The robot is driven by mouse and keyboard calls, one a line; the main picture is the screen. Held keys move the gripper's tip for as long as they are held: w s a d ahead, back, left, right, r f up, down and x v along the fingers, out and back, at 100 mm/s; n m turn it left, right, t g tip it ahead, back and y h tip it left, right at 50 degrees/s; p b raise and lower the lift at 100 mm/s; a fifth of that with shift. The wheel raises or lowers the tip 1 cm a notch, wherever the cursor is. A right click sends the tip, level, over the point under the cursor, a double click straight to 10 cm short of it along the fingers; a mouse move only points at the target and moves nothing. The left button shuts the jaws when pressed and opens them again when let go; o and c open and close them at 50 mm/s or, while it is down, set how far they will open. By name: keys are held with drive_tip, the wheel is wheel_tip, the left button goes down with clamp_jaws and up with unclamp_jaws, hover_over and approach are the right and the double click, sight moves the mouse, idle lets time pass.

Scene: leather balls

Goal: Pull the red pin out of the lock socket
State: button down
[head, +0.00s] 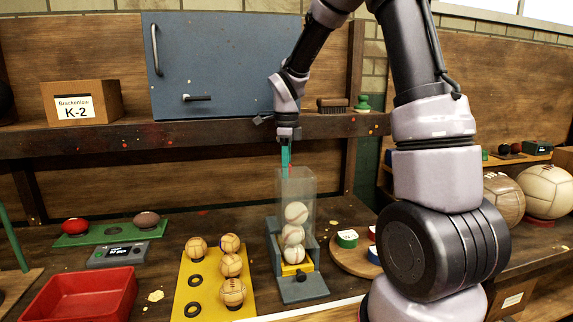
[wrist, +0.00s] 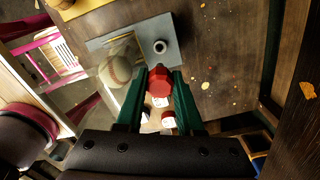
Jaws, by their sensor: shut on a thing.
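My gripper (head: 287,160) is shut on the red pin, high beside the top of a clear tube (head: 318,195). The pin (wrist: 158,82) shows as a red end between my green fingers (wrist: 158,88) in the wrist view; in the head view only a speck of red shows. The lock socket (wrist: 160,47) appears as a dark ring with a pale centre on the grey base, beyond and apart from the pin. In the head view, it is the dark knob (head: 301,275) at the base's front. Several white balls (head: 295,213) are stacked in the tube.
A yellow board (head: 208,300) with tan balls and black rings lies left of the tube. A red tray (head: 85,295) is at the front left. A round wooden board (head: 352,259) with small tins is at right. A shelf (head: 200,135) with a blue cabinet (head: 215,65) runs behind.

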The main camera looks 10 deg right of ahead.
drive_tip(key=shift+f, duration=2.85)
